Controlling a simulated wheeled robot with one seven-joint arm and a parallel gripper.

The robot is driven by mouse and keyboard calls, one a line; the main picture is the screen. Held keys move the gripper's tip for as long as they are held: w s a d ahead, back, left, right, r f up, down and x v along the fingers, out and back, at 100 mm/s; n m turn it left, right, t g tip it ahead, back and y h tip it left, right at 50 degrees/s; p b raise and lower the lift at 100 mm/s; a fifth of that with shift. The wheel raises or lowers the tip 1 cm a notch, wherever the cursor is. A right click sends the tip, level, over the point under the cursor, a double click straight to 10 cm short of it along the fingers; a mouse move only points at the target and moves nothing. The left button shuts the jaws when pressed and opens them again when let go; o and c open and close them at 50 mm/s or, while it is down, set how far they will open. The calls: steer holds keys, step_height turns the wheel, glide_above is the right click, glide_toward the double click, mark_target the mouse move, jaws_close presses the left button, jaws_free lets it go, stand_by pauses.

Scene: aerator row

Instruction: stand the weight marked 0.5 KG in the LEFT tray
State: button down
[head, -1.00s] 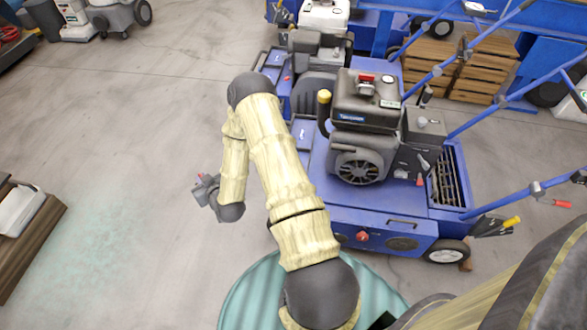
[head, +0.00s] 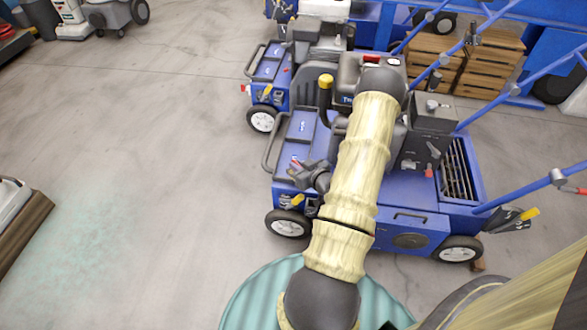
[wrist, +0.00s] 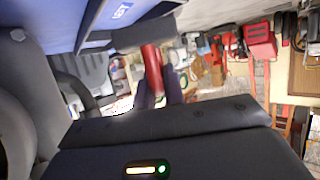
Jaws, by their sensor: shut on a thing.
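My gripper (head: 298,165) is in front of the nearest blue machine (head: 390,225), over its front left part. In the wrist view the two fingers (wrist: 159,88) are shut on a small red thing (wrist: 152,68). A dark grey block or bar shows just beyond it, and I cannot tell whether the two are joined. No 0.5 KG marking is readable, so I cannot tell whether the red thing is the weight. I cannot make out a left tray in either view.
A second blue machine (head: 268,88) stands behind the nearest one. Wooden crates (head: 490,65) are at the back right. Blue handle bars (head: 520,90) reach up on the right. The grey floor (head: 150,150) at left is clear. A wooden-edged platform (head: 25,228) is at the left edge.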

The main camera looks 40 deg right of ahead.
steer(key=s+d+f, duration=0.1)
steer(key=s, duration=0.1)
steer(key=s+d+f+b, duration=0.1)
steer(key=s+d, duration=0.2)
steer(key=s, duration=0.2)
steer(key=shift+d+f+b, duration=0.3)
steer(key=shift+f+b, duration=0.1)
steer(key=shift+s+d, duration=0.15)
steer(key=shift+s, duration=0.25)
steer(key=w+b, duration=0.2)
steer(key=w, duration=0.3)
steer(key=w+b, duration=0.2)
steer(key=w, duration=0.4)
steer(key=w+d+b, duration=0.1)
steer(key=w+b, duration=0.1)
steer(key=w, duration=0.3)
steer(key=shift+w+d+f+b, duration=0.1)
steer(key=shift+w+b, duration=0.05)
steer(key=shift+b, duration=0.25)
steer(key=shift+w, duration=0.2)
